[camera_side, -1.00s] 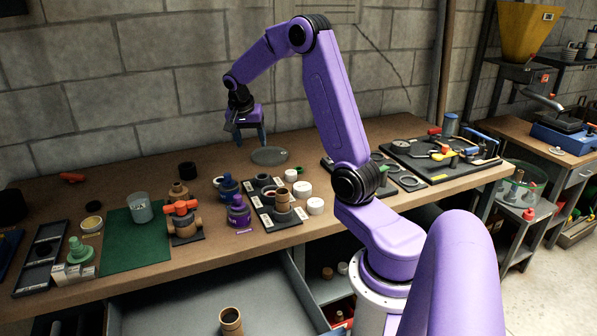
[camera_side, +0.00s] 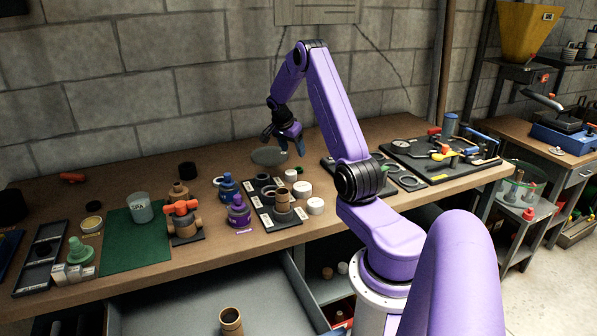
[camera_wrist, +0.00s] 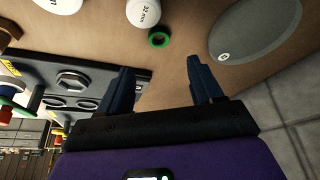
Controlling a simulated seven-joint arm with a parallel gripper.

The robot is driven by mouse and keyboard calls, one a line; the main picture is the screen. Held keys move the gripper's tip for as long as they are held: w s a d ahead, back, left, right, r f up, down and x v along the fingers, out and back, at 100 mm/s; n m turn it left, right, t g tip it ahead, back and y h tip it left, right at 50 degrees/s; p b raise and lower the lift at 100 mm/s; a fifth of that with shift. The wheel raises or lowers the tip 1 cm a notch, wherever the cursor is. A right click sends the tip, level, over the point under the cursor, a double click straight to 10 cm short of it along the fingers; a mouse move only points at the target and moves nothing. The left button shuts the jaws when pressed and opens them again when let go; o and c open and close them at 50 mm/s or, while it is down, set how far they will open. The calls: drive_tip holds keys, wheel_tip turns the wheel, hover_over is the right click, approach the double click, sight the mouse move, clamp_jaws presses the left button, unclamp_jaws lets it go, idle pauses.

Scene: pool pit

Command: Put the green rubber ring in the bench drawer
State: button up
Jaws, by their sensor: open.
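The small green rubber ring (camera_wrist: 159,39) lies flat on the bench top, beside a white cap (camera_wrist: 143,12) marked 32 mm. In the side view the ring (camera_side: 298,170) is a small green spot behind the white caps. My gripper (camera_wrist: 160,66) is open and empty, pointing down above the bench. In the wrist view the ring sits just beyond the gap between the fingertips, not between them. In the side view my gripper (camera_side: 290,152) is behind the ring and above the bench. The bench drawer (camera_side: 190,293) is pulled open below the bench's front edge, with a brown cylinder inside.
A flat grey disc (camera_side: 270,156) lies near the ring, also seen in the wrist view (camera_wrist: 255,30). A black tray of fittings (camera_side: 275,208) stands in front, and dark plates with round parts (camera_side: 405,178) lie to the right. Bare bench top surrounds the ring's rear side.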

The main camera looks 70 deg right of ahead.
sight(298, 170)
drive_tip(key=shift+x, duration=4.35)
drive_tip(key=shift+a, duration=0.15)
drive_tip(key=c, duration=1.2)
